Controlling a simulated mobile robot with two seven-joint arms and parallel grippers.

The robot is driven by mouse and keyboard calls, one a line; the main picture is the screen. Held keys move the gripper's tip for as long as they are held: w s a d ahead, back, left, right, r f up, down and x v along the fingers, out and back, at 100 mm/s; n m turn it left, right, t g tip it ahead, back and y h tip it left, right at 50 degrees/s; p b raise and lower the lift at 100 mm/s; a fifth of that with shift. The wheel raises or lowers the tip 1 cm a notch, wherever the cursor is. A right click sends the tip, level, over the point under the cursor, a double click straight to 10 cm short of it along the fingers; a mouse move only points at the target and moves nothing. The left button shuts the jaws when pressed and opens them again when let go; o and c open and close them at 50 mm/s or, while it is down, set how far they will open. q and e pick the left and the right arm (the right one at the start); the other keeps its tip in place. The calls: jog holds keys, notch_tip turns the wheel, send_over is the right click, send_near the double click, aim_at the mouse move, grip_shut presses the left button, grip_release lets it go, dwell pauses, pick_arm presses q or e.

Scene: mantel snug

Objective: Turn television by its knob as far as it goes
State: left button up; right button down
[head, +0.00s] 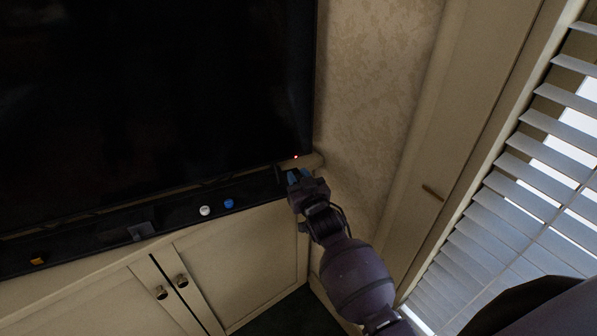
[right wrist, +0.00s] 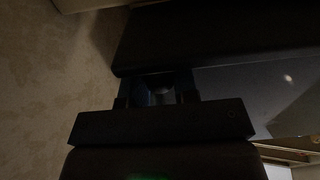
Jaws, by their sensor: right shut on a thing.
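The television (head: 150,90) is a large black screen filling the upper left of the head view, with a small red light near its lower right corner. My right gripper (head: 298,177) is at that lower right corner, at the right end of the dark ledge. In the right wrist view the right gripper (right wrist: 157,88) is shut on a small, dark, rounded thing, apparently the knob (right wrist: 161,96), between its bluish fingers. It is dim there, and the fingers hide most of the knob. My left gripper is in neither view.
A dark ledge (head: 180,212) runs below the screen, with a white piece (head: 205,211), a blue piece (head: 229,204) and an orange piece (head: 38,261) on it. Cream cabinet doors (head: 240,262) are below. A patterned wall (head: 375,80) and window blinds (head: 500,215) are to the right.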

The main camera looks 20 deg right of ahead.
jog(key=shift+s+a+f, duration=0.1)
jog(key=shift+s+f, duration=0.1)
jog(key=shift+f, duration=0.05)
jog(key=c, duration=1.2)
grip_release()
jog(key=shift+s, duration=0.1)
jog(key=shift+o, duration=1.3)
jog(key=shift+s+r, duration=0.15)
jog(key=shift+r, duration=0.1)
jog(key=s, duration=1)
jog(key=shift+s, duration=0.3)
jog(key=shift+f, duration=0.1)
jog(key=s+d+f+g, duration=0.3)
jog(key=s+f, duration=0.3)
jog(key=s, duration=0.3)
jog(key=s+d+f+n+g, duration=0.1)
jog(key=s+d+f+g, duration=0.1)
jog(key=s+f, duration=0.3)
jog(key=s+g, duration=0.1)
jog(key=s, duration=0.3)
jog(key=shift+s+d+f+h, duration=0.15)
jog(key=shift+d+f+h, duration=0.15)
jog(key=shift+d+f, duration=0.1)
